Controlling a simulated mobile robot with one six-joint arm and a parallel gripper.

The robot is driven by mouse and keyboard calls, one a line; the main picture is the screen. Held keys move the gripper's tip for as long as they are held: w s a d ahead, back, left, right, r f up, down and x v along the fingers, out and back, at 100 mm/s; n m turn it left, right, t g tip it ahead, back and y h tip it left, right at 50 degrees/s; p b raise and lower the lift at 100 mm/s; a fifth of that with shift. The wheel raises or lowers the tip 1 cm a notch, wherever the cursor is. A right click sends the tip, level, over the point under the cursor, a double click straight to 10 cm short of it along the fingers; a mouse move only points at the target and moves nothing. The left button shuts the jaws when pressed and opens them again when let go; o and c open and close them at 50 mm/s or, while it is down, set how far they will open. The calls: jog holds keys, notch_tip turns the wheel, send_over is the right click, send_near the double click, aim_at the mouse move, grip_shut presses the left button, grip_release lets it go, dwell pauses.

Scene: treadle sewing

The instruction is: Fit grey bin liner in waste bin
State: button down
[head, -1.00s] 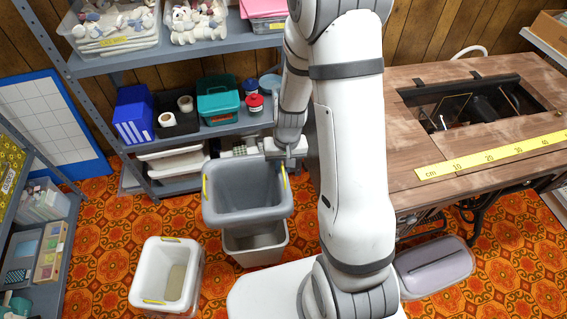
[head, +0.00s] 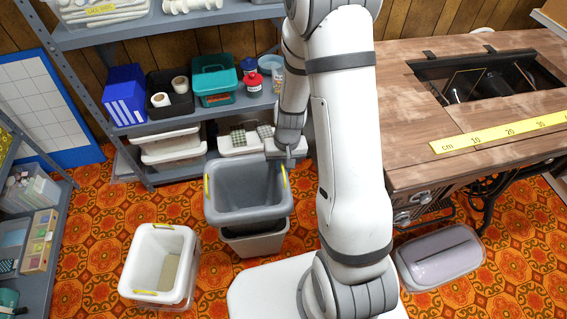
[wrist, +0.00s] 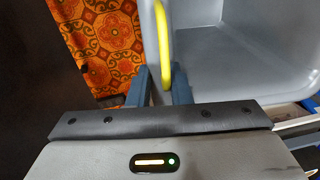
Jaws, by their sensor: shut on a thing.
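The grey bin liner (head: 250,214) is an open tub with a yellow handle on its left and right sides. It hangs upright over the waste bin (head: 257,243), a paler grey-beige bin on the floor. The liner hides most of the bin's mouth, so I cannot tell whether its bottom is inside. My gripper (wrist: 162,78) is shut on the liner's right-hand edge at the yellow handle. In the wrist view the liner (wrist: 245,60) fills the upper right, with the handle between the fingers. In the head view my fingertips are largely hidden.
A white bin with yellow handles (head: 160,262) stands on the floor to the left. A shelf unit (head: 215,110) is close behind the liner. The sewing table (head: 470,120) and a lidded clear box (head: 440,258) are to the right. Patterned floor is clear between the two bins.

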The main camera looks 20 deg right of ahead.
notch_tip(320, 180, down, 13)
jog(key=b, duration=1)
jog(key=shift+f+b, duration=0.1)
jog(key=shift+b, duration=0.2)
jog(key=shift+f+b, duration=0.65)
jog(key=shift+f, duration=0.6)
jog(key=c, duration=1.2)
grip_release()
jog(key=shift+c, duration=0.2)
notch_tip(320, 180, up, 8)
jog(key=p, duration=0.4)
jog(key=shift+d+f, duration=0.15)
jog(key=shift+d, duration=0.15)
jog(key=shift+s, duration=0.1)
